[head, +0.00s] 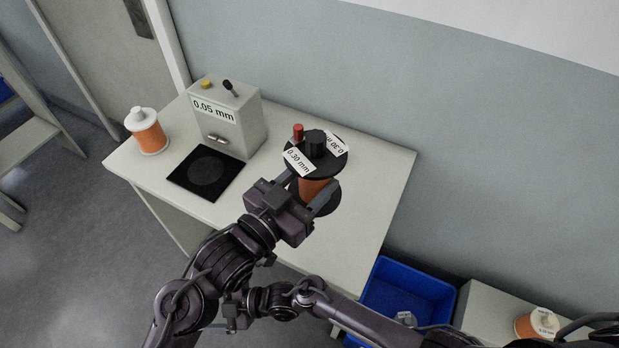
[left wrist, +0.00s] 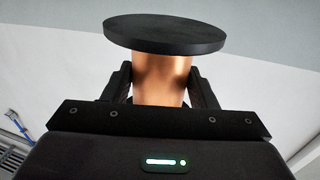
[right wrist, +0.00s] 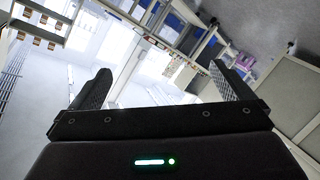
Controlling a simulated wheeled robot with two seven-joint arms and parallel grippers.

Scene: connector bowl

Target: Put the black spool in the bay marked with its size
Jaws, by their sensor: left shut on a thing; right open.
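The black spool (head: 330,160) has black flanges, copper-coloured wire and white labels reading 0.30 mm on its top. My left gripper (head: 312,192) is shut around its wound middle, and the spool is upright over the right part of the table. I cannot tell whether its base touches the table. The left wrist view shows the copper winding (left wrist: 160,78) between the fingers and a flange beyond them. My right gripper (right wrist: 160,85) is open and empty, away from the spool. A grey box (head: 240,118) marked 0.05 mm stands behind a black square pad (head: 180,177) with a round mark.
A white-topped spool (head: 147,131) with copper wire stands at the table's left. A small red knob (head: 298,131) shows beside the black spool's top. A blue bin (head: 405,298) lies right of the table (head: 385,165). Another labelled spool (head: 538,323) is at lower right.

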